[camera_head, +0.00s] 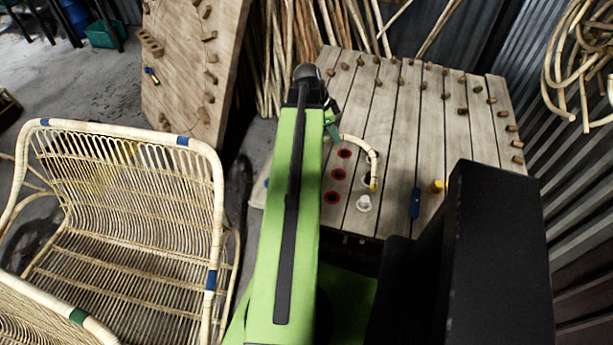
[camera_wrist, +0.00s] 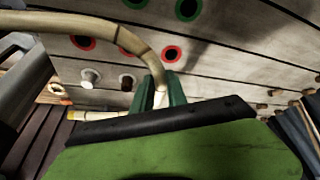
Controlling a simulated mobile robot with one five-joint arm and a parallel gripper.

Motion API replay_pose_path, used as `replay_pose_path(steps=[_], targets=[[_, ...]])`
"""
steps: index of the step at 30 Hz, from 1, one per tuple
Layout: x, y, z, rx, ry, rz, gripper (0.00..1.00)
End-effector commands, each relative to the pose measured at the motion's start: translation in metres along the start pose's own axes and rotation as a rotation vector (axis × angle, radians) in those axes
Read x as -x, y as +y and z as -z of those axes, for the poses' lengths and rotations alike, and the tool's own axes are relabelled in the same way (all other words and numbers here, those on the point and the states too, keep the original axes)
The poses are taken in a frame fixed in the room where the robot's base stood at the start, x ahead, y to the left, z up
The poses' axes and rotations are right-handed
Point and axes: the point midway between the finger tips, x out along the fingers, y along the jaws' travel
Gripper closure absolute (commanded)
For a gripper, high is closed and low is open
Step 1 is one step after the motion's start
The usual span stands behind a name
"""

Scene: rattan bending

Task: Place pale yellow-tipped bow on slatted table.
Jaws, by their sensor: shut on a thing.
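The pale bow (camera_head: 362,147) is a curved rattan piece with a yellow tip at its lower right end in the head view. In the wrist view the bow (camera_wrist: 85,22) arcs from the upper left down to my green fingers. My gripper (camera_head: 331,121) is shut on its near end, as the wrist view also shows (camera_wrist: 161,92). The bow appears over the slatted table (camera_head: 402,125); I cannot tell whether it touches the slats. In the wrist view the slatted table (camera_wrist: 225,65) fills the upper part.
The table has red-rimmed holes (camera_head: 338,174), a white knob (camera_head: 363,203), a blue piece (camera_head: 415,203), a yellow piece (camera_head: 437,186) and several wooden pegs along its edges. A rattan bench (camera_head: 150,195) stands left. A pegged board (camera_head: 185,60) leans behind it.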

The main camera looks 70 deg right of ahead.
Motion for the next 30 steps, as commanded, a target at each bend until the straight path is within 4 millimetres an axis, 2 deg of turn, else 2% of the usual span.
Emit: replay_pose_path(steps=[3,7,12,19,23,27,30], targets=[[-0.001,0.013,0.006,-0.092,0.008,-0.036,1.0],[-0.006,0.009,0.002,-0.1,0.009,-0.038,1.0],[-0.021,-0.013,-0.039,-0.096,0.009,-0.038,1.0],[-0.032,-0.042,-0.094,-0.098,0.009,-0.038,1.0],[-0.032,-0.049,-0.108,-0.099,0.009,-0.038,1.0],[-0.03,-0.049,-0.109,-0.101,0.009,-0.038,1.0],[-0.038,-0.049,-0.112,-0.1,0.009,-0.038,1.0]])
